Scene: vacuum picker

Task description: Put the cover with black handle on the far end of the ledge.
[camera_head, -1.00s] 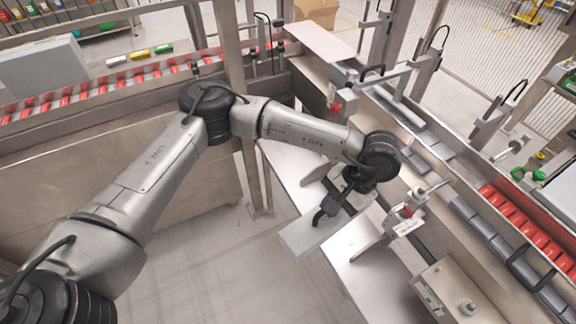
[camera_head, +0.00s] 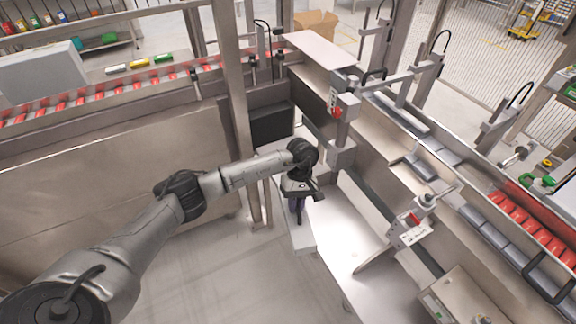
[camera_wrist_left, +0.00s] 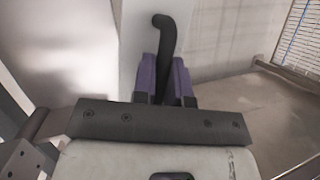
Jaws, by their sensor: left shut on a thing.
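My left gripper (camera_head: 297,206) is shut on the black handle of the cover, beside the conveyor machine. The cover (camera_head: 302,239) is a pale flat metal panel, seen narrow below the gripper. In the left wrist view the black, curved handle (camera_wrist_left: 165,45) stands between the two purple fingers (camera_wrist_left: 163,82), with the pale cover (camera_wrist_left: 134,45) behind it. A pale, low ledge (camera_head: 345,245) runs along the front of the machine, just right of the cover. Whether the cover touches it I cannot tell. My right gripper is not in view.
A metal post (camera_head: 236,110) stands behind the arm. A bracket with a red knob (camera_head: 408,228) rises over the ledge's near part. A grey box (camera_head: 450,295) sits at the front right. Open floor (camera_head: 215,270) lies left of the ledge.

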